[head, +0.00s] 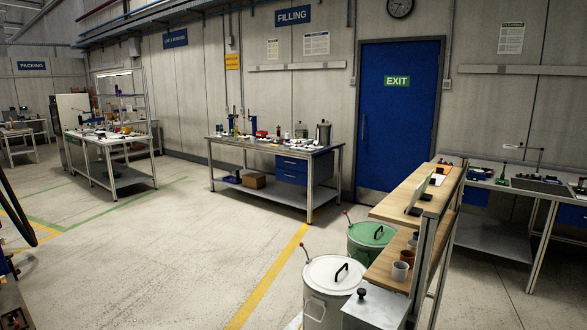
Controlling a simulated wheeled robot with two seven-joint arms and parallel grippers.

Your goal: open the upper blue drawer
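The upper blue drawer (291,164) sits under the top of the workbench (240,141) below the FILLING sign, at its right end. It looks shut. A lower blue drawer (291,178) is directly beneath it and also looks shut. The drawer handles are small and hard to make out at this distance. Neither of my grippers is in view.
Open floor (150,240) lies before the workbench, with a yellow line (268,275). A white drum (330,285), a green drum (371,238) and a wooden-topped shelf (412,200) stand at the right front. A blue EXIT door (397,120) is behind.

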